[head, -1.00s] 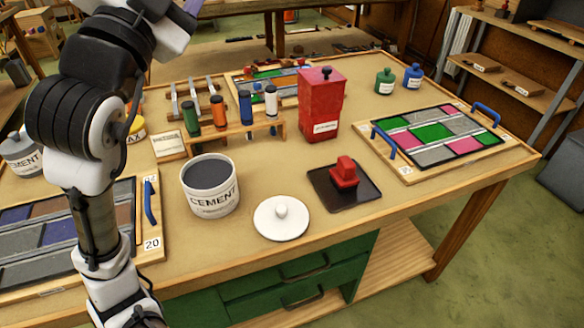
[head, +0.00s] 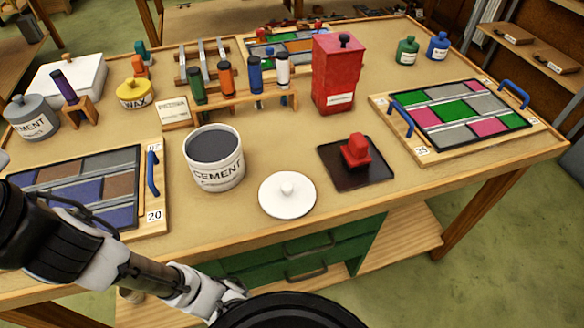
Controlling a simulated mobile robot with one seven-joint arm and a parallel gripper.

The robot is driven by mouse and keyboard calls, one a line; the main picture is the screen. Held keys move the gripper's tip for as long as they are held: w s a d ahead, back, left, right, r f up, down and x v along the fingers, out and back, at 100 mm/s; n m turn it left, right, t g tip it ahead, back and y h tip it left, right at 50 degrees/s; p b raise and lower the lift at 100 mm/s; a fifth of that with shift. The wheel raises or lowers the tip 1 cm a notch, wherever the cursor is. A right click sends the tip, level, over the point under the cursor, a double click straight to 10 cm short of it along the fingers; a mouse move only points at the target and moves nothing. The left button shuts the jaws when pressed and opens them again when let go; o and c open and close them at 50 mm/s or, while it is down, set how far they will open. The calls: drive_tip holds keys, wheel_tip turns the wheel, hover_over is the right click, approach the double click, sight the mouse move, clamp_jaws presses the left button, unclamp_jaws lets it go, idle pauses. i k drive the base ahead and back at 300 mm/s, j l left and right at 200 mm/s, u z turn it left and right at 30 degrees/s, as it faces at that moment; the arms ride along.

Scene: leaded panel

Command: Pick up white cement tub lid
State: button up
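The white cement tub lid (head: 288,196) lies flat on the wooden table near its front edge. It is a round white disc with a small knob in the middle. The white cement tub (head: 216,172) stands open to its left, labelled CEMENT and filled with dark grey stuff. My arm comes in from the lower left, below the table's front edge. A dark round part at the bottom middle hides the end of the arm, so my gripper's fingers cannot be seen. Nothing touches the lid.
A dark tray (head: 370,180) with a red block (head: 356,151) lies right of the lid. A leaded panel (head: 75,195) with a blue handle lies left, another panel (head: 425,155) right. A marker rack (head: 240,105) and red box (head: 338,80) stand behind. Bare table surrounds the lid.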

sight(285, 195)
drive_tip(key=l+u, duration=0.55)
drive_tip(key=u, duration=0.15)
drive_tip(key=l+u, duration=0.35)
drive_tip(key=k+j, duration=0.05)
drive_tip(key=j, duration=0.05)
